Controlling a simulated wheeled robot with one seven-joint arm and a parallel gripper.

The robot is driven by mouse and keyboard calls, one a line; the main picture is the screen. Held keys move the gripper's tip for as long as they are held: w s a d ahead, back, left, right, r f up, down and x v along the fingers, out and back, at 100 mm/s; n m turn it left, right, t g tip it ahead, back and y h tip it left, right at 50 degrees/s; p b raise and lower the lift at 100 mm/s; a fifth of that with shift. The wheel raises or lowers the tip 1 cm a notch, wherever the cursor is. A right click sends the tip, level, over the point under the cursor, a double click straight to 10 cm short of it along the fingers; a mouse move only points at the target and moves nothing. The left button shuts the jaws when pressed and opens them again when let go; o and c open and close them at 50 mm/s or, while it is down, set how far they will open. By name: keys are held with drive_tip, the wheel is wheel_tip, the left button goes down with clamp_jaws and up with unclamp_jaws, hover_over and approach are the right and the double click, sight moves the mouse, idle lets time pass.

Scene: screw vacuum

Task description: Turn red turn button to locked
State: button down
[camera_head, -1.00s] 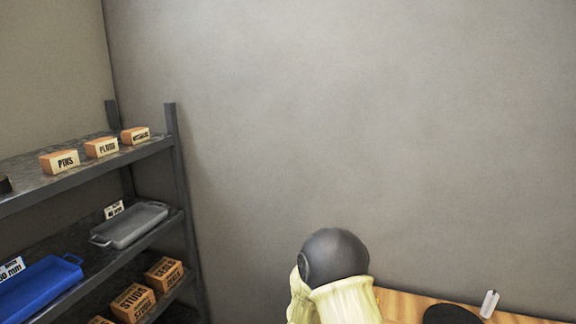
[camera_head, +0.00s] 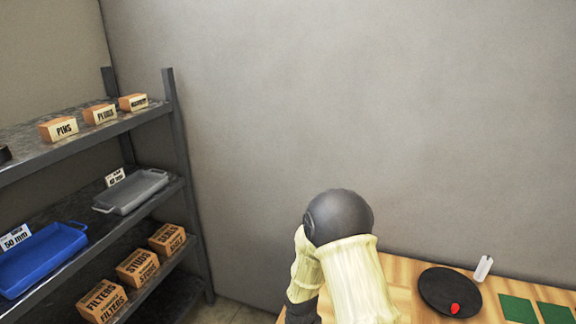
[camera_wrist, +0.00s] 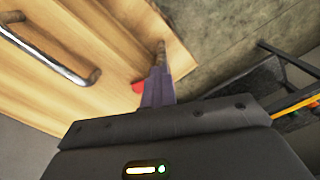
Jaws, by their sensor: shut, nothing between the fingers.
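In the wrist view a small red piece (camera_wrist: 138,87) shows against a light wooden surface (camera_wrist: 100,110), partly hidden behind my fingers. I cannot tell its turned position. My gripper (camera_wrist: 157,78) is shut and empty, its fingers together just beside the red piece in the picture; whether they touch it I cannot tell. In the head view a small red thing (camera_head: 455,308) lies on a black round disc (camera_head: 432,284) on the wooden table; I cannot tell if it is the same piece. My gripper is out of the head view.
A curved metal handle (camera_wrist: 45,50) sits on the wooden surface. The wooden table (camera_head: 400,268) also bears green squares (camera_head: 518,308) and a small white upright piece (camera_head: 483,268). A dark shelf rack (camera_head: 175,130) with boxes and trays stands left. A grey wall is behind.

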drive_tip(key=shift+w+d, duration=0.35)
drive_tip(key=shift+w, duration=0.15)
drive_tip(key=shift+d, duration=0.1)
drive_tip(key=shift+s+d, duration=0.2)
drive_tip(key=shift+d, duration=0.05)
wheel_tip(320, 180, up, 6)
drive_tip(key=p, duration=0.4)
idle(0.4)
